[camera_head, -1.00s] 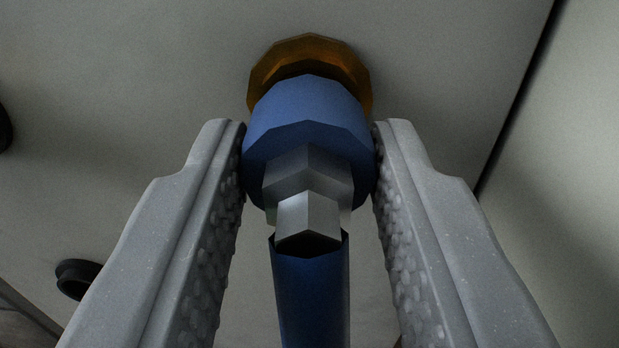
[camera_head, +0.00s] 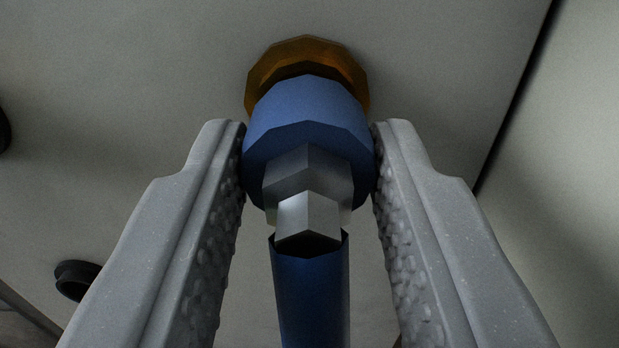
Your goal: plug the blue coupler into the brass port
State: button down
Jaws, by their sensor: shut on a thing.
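My gripper (camera_head: 309,155) is shut on the blue coupler (camera_head: 308,115), with one finger on each side of its collar. The coupler has a grey metal hex end (camera_head: 308,215) facing me and a blue hose (camera_head: 310,295) running down from it. The brass port (camera_head: 305,52) is on the grey panel straight behind the coupler. The coupler hides the rest of the port, and I cannot tell whether the two touch or how deep the coupler sits.
The grey panel (camera_head: 150,80) fills most of the background. A dark edge or gap runs down its right side, with a paler surface (camera_head: 570,180) beyond. A black round fitting (camera_head: 75,280) sits at lower left, and part of another dark thing (camera_head: 3,130) shows at the left edge.

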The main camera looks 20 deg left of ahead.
jog(key=shift+w+a, duration=0.1)
jog(key=shift+w, duration=0.15)
dwell(0.4)
jog(key=c, duration=1)
grip_release()
jog(key=shift+o, duration=0.2)
jog(key=v, duration=1.3)
jog(key=shift+s, duration=0.35)
jog(key=o, duration=1)
jog(key=shift+c, duration=0.2)
jog(key=p+v, duration=0.1)
jog(key=v, duration=0.8)
